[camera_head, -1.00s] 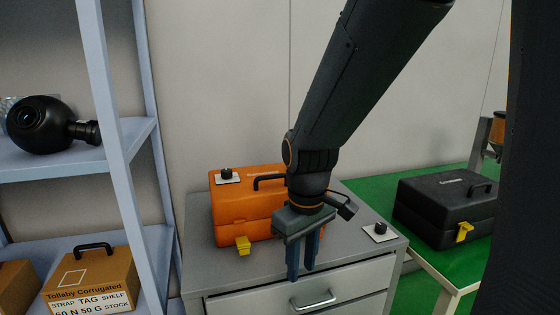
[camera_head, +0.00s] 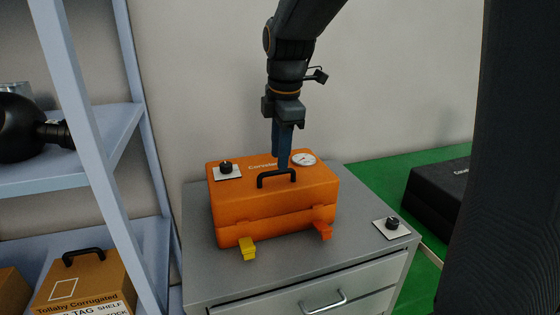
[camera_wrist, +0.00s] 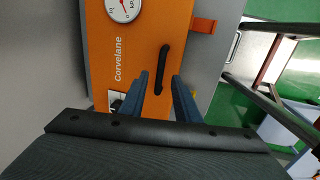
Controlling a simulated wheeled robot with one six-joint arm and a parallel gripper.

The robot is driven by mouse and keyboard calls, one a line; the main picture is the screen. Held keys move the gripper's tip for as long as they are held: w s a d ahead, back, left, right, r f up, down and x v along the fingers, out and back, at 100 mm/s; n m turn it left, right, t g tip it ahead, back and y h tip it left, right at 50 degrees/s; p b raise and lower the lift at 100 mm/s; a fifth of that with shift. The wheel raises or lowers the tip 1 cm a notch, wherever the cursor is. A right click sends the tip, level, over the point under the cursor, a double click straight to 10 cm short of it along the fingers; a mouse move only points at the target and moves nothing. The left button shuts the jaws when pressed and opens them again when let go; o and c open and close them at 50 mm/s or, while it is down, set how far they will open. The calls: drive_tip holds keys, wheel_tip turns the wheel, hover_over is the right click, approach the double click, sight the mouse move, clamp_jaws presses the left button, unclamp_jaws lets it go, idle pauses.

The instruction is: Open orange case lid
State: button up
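The orange case (camera_head: 235,200) stands upright on the grey drawer cabinet with its lid shut. Its black handle (camera_head: 277,177) is on top, beside a round white gauge (camera_head: 304,159). A yellow latch (camera_head: 248,249) is at the front left and an orange latch (camera_head: 323,231) at the front right. My gripper (camera_head: 281,167) points down over the lid, just behind the handle in the head view. In the wrist view my gripper (camera_wrist: 160,77) shows its two blue fingers apart and empty, with the handle (camera_wrist: 161,65) beyond the gap. Contact with the case cannot be told.
A black knob on a white plate (camera_head: 228,170) sits on the lid's left, and another knob plate (camera_head: 392,226) on the cabinet (camera_head: 200,280) at right. A shelf rack (camera_head: 110,130) stands close on the left. A black case (camera_head: 440,190) is on the green table at right.

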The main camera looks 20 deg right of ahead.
sight(279, 172)
drive_tip(key=shift+w+f, duration=0.2)
drive_tip(key=shift+f, duration=0.7)
drive_tip(key=shift+w+f, duration=0.15)
drive_tip(key=shift+f, duration=0.7)
clamp_jaws()
